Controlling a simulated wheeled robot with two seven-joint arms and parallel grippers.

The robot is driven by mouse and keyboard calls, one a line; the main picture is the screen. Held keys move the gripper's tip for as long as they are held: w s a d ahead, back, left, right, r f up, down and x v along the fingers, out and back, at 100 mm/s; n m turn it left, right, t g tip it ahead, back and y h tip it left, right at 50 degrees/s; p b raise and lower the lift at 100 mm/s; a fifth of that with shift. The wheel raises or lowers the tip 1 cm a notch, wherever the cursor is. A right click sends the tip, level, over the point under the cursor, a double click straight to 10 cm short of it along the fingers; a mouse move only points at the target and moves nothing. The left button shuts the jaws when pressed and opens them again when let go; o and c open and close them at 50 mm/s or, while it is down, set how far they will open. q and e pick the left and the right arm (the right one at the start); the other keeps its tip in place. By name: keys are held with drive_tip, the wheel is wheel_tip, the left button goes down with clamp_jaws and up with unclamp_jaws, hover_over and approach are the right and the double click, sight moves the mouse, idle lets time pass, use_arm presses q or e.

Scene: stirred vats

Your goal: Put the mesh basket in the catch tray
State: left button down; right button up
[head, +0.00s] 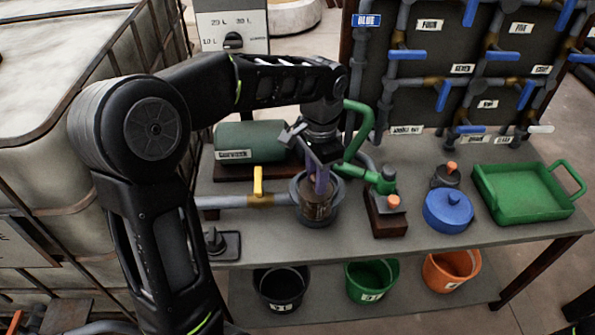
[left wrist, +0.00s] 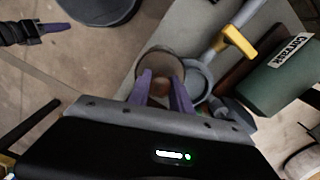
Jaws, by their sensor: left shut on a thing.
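The mesh basket (head: 317,209), a brownish cylinder, shows at the grey round vat (head: 300,190) on the bench. My left gripper (head: 319,182) points down there, its purple fingers shut on the basket. In the left wrist view, the basket's round mouth (left wrist: 161,70) shows at the purple fingers, overlapping the grey vat ring (left wrist: 196,82). I cannot tell how far the basket sits inside the vat. The catch tray (head: 525,192), green with a side handle, lies flat at the bench's right end and looks empty. My right gripper (left wrist: 50,28) shows only in the left wrist view; its opening is unclear.
Between vat and tray stand a green pump-like fitting (head: 384,185) on a dark block, a blue lidded pot (head: 449,211) and a small orange-topped knob (head: 448,174). A yellow-handled valve (head: 258,181) is left of the vat. A valve panel (head: 460,80) rises behind.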

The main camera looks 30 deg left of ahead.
use_arm(q)
drive_tip(key=w+d+f+n, duration=0.5)
drive_tip(key=d+n, duration=0.1)
drive_tip(key=d, duration=0.1)
drive_tip(key=shift+w+d+f, duration=0.2)
drive_tip(key=shift+f, duration=0.15)
